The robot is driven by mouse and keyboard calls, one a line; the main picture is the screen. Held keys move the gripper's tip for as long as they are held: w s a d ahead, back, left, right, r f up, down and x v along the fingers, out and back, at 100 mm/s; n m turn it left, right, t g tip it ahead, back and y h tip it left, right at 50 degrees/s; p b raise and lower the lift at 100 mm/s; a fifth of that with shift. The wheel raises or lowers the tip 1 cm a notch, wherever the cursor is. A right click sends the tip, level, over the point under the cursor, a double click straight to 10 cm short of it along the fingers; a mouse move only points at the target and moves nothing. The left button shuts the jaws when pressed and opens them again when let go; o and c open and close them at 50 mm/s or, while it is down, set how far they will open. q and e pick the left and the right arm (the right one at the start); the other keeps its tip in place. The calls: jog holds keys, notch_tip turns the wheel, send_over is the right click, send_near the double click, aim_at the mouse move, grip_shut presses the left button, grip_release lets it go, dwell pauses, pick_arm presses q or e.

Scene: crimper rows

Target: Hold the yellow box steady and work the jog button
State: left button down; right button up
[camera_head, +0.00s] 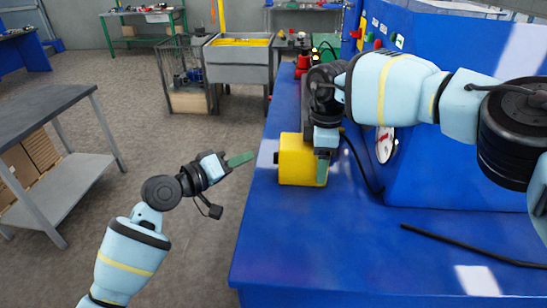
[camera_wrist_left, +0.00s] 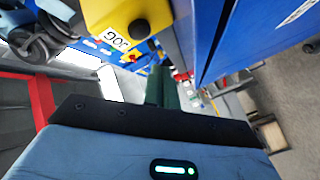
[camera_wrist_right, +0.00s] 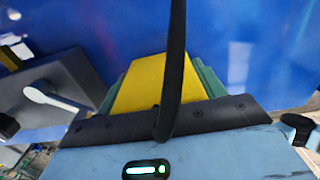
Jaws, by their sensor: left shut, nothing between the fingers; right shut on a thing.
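The yellow box (camera_head: 297,160) stands on the blue bench near its left edge. My right gripper (camera_head: 323,168) comes down from above and is shut on it; in the right wrist view the yellow box (camera_wrist_right: 155,82) sits between the green fingers. In the left wrist view the yellow box (camera_wrist_left: 105,14) shows a white label reading JOG and a round black jog button (camera_wrist_left: 139,29). My left gripper (camera_head: 240,160) is shut and empty, left of the box and apart from it.
The blue bench (camera_head: 290,235) has clear room in front of the box. A black cable (camera_head: 470,250) lies on the bench at right, and another runs beside the box. A blue machine housing (camera_head: 440,170) rises behind. A grey table (camera_head: 40,105) stands at far left.

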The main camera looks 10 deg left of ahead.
pick_arm(q)
jog(key=shift+a, duration=1)
pick_arm(e)
jog(key=o, duration=1.2)
jog(key=shift+c, duration=0.2)
notch_tip(320, 180, up, 12)
jog(key=shift+r, duration=0.1)
